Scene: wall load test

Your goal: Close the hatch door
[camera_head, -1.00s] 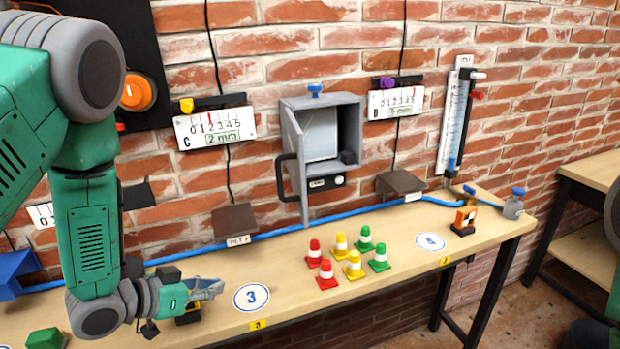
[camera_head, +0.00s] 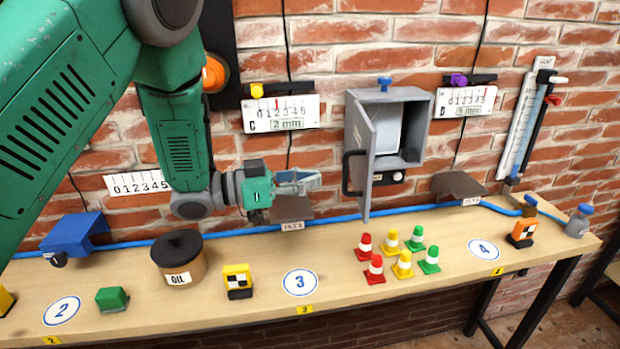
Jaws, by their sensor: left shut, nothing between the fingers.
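The hatch is a grey box (camera_head: 412,112) on the brick wall, right of centre. Its hatch door (camera_head: 362,160) hangs open, hinged on the left and swung out toward me, with a black handle (camera_head: 347,173) on its outer face. Inside the box a pale panel shows. My left gripper (camera_head: 312,181) is shut and empty, pointing right, left of the door handle with a gap between them. It is in front of a brown wall shelf. My right gripper is not in view.
Several red, yellow and green cones (camera_head: 402,262) stand on the bench below the hatch. An oil pot (camera_head: 180,262) and a yellow marked block (camera_head: 238,282) stand to the left. A blue hose (camera_head: 335,219) runs along the back. The bench around label 3 (camera_head: 300,282) is clear.

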